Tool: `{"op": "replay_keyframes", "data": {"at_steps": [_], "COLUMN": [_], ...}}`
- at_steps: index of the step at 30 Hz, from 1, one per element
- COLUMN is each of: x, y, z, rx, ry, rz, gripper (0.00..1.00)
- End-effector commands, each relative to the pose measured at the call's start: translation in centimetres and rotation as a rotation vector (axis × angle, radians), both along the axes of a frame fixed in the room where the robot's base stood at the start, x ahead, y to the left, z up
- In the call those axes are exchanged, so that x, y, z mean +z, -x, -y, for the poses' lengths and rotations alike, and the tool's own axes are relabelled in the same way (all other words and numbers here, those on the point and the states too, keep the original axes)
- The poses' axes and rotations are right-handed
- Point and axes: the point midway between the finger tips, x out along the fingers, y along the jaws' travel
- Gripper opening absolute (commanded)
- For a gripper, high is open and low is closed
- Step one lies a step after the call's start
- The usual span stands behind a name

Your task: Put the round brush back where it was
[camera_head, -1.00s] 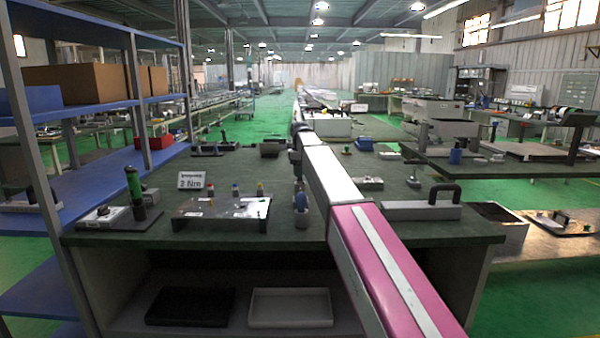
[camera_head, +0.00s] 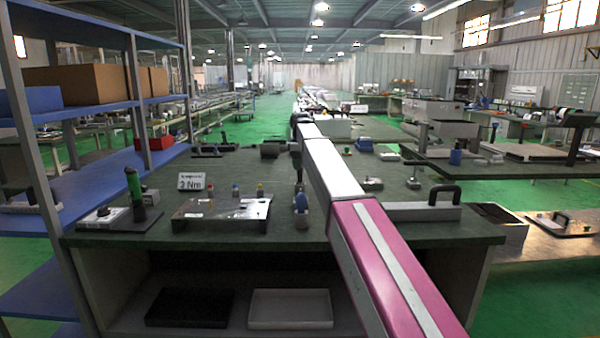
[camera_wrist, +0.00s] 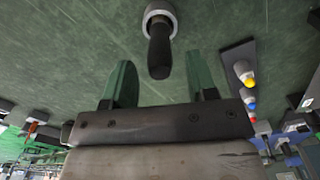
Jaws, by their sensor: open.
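In the wrist view a dark upright handle stands in a light grey ring (camera_wrist: 160,20) on the green bench top. It looks like the round brush, but its bristles are not visible there. My gripper (camera_wrist: 160,85) is open, its two green fingers apart and empty. The handle's near end lies between and just beyond the fingertips in the picture; no contact shows. In the head view a small blue-topped thing with a grey lower part (camera_head: 302,218) stands by the metal plate's right end; I cannot tell whether it is the same object.
A green-handled tool (camera_head: 134,190) stands farther left. A long block with a black handle (camera_head: 420,212) lies right of my arm.

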Motion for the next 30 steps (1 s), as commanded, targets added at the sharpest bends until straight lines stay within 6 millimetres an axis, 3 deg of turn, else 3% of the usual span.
{"op": "replay_keyframes", "data": {"at_steps": [6,12,18,30], "x": [4.5,7.2,8.2,8.2], "y": [-0.2,-0.1,0.0,0.0], "z": [0.0,0.0,0.0,0.0], "rx": [0.000,0.000,0.000,0.000], "ry": [0.000,0.000,0.000,0.000], "rz": [0.002,0.001,0.000,0.000], "gripper": [0.52,0.52,0.52,0.52]}}
